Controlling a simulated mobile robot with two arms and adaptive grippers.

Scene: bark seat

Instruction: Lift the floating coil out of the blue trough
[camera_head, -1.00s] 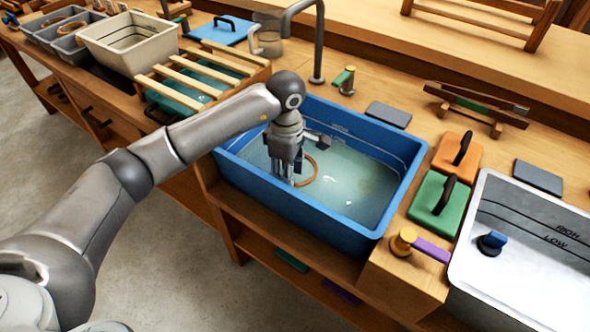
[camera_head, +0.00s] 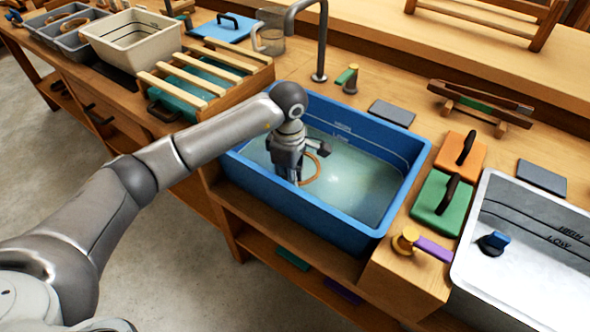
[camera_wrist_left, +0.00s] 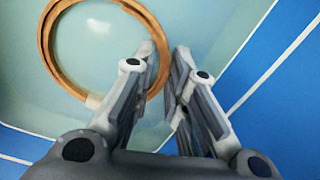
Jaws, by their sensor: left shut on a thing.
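The coil is a thin brown-orange ring (camera_head: 315,170) inside the blue trough (camera_head: 408,190), at or near the water surface. I cannot tell whether it touches the water. My left gripper (camera_head: 297,182) reaches down into the trough at the coil's left side. In the left wrist view, the ring (camera_wrist_left: 47,42) is at the upper left, and its right side passes between the fingertips of my left gripper (camera_wrist_left: 166,55), which is shut on it. The fingers hide part of the ring. My right gripper is not in view.
A dark tap (camera_head: 320,50) stands behind the trough. A slatted rack (camera_head: 200,75) lies to its left. Green (camera_head: 434,190) and orange (camera_head: 452,150) handled blocks and a white basin (camera_head: 515,265) are to the right. A yellow-and-purple piece (camera_head: 432,246) lies near the front.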

